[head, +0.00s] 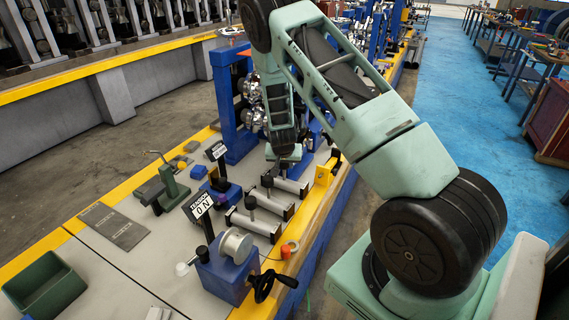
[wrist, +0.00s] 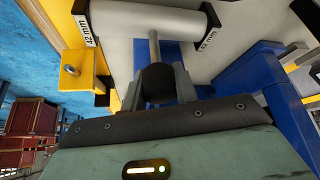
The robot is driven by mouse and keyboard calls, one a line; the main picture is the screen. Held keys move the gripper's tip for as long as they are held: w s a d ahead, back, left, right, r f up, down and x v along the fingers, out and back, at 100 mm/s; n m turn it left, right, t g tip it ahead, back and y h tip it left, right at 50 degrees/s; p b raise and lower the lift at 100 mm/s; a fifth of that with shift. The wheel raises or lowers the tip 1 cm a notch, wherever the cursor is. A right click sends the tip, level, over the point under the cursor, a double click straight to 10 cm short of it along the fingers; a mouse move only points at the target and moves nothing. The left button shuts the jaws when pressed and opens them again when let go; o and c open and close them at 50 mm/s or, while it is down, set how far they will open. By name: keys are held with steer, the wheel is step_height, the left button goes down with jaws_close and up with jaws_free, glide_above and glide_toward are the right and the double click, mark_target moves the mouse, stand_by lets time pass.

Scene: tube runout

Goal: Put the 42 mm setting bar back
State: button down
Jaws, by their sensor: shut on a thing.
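In the wrist view, the 42 mm setting bar (wrist: 150,20) is a silver cylinder with black ends and white "42 mm" labels. A thin stem runs from it to a black knob (wrist: 157,84). My gripper (wrist: 158,80) is shut on that knob, one finger on each side. In the head view, my gripper (head: 284,155) is low over the grey bench top, at the far end of a row of bars. Its fingertips and the held knob are hard to make out there. I cannot tell whether the bar rests on something or hangs clear.
Two similar bars with black knobs, a near one (head: 252,223) and a middle one (head: 270,204), lie nearer the camera. A yellow block (head: 325,172) is at the bench's right edge. A blue roller stand (head: 232,115) rises behind. A sign (head: 199,206) and grey spool (head: 236,246) stand in front.

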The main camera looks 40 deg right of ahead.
steer(key=c, duration=1)
jaws_free()
steer(key=v, duration=1.7)
steer(key=shift+r, duration=0.15)
steer(key=shift+a, duration=0.15)
